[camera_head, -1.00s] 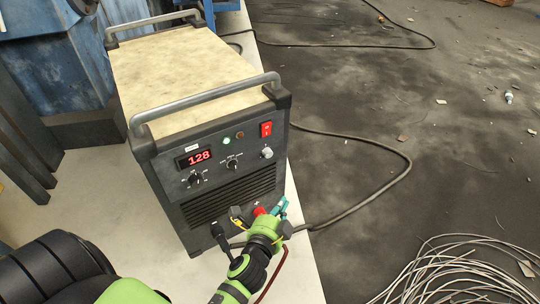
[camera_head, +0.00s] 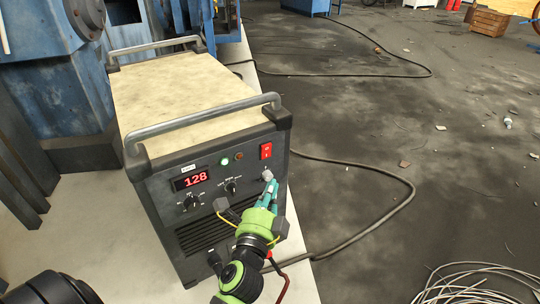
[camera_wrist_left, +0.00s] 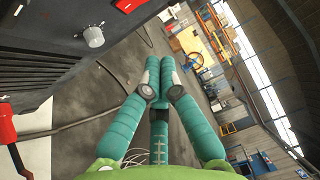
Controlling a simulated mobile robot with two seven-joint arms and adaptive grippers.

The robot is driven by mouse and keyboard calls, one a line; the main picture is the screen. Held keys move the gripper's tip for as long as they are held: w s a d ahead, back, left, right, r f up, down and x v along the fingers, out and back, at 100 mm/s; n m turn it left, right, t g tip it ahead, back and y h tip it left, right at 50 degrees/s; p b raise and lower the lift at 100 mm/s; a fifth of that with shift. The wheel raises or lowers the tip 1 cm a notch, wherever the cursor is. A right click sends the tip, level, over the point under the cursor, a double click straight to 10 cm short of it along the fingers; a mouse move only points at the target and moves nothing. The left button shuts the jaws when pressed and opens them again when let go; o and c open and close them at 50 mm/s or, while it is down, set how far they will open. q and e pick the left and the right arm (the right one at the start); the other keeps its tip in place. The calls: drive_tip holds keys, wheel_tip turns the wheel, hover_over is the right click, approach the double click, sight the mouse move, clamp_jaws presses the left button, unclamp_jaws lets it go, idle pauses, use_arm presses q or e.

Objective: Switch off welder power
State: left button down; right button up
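The welder (camera_head: 190,170) is a dark box with a pale worn top, standing on a pale surface. Its red power switch (camera_head: 266,151) is at the upper right of the front panel. A green lamp (camera_head: 224,161) is lit and the red display (camera_head: 190,180) reads 128. My left gripper (camera_head: 270,184) is in front of the panel, below the switch and by the grey knob (camera_head: 267,174). Its teal fingers are drawn together, with nothing visible between them. In the left wrist view the fingertips (camera_wrist_left: 160,68) point past the panel; the switch (camera_wrist_left: 128,4) is at the top edge. My right gripper is out of view.
Metal handles (camera_head: 205,117) rise above the welder's top. A red connector with a cable (camera_wrist_left: 8,128) shows in the left wrist view. A black cable (camera_head: 398,205) and coiled wire (camera_head: 475,285) lie on the floor. The floor to the right is mostly clear.

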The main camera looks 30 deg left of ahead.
sight(266, 151)
use_arm(q)
drive_tip(key=w+a, duration=0.1)
drive_tip(key=w, duration=0.2)
drive_tip(key=w+a+p, duration=0.1)
drive_tip(key=w+a, duration=0.1)
drive_tip(key=w, duration=0.1)
drive_tip(key=w+a+r, duration=0.1)
drive_tip(key=w+a, duration=0.1)
drive_tip(key=w, duration=0.1)
drive_tip(key=shift+w+a+r, duration=0.1)
drive_tip(key=shift+a, duration=0.05)
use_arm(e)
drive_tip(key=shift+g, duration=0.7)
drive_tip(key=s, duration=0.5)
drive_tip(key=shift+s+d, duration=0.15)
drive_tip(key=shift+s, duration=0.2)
use_arm(q)
drive_tip(key=shift+p, duration=0.35)
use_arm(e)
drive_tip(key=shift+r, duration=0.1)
